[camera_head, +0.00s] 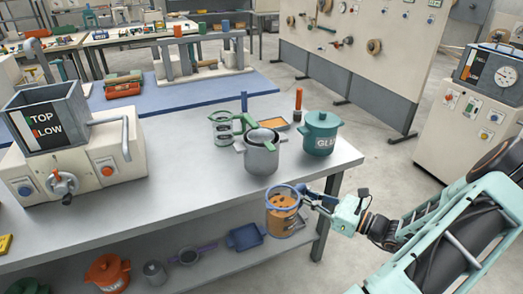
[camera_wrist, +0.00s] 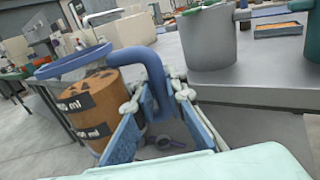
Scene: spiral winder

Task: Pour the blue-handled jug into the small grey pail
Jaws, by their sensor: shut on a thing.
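The blue-handled jug (camera_head: 282,222) is a clear measuring jug with orange-brown contents, a blue rim and dark printed labels. It is held roughly upright off the table's front right edge. My gripper (camera_head: 312,200) is shut on its blue handle (camera_wrist: 155,85); the wrist view shows the jug body (camera_wrist: 85,110) to the left of the fingers. The small grey pail (camera_head: 262,158) stands on the table, behind and slightly left of the jug, apart from it. It also shows in the wrist view (camera_wrist: 208,40). The pail's inside is mostly hidden.
A green-handled clear jug (camera_head: 222,132) stands close behind the pail. A teal lidded pot (camera_head: 320,137) stands to its right, with an orange tray (camera_head: 274,124) behind. A hopper machine (camera_head: 62,145) fills the table's left. The table front (camera_head: 190,185) is clear.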

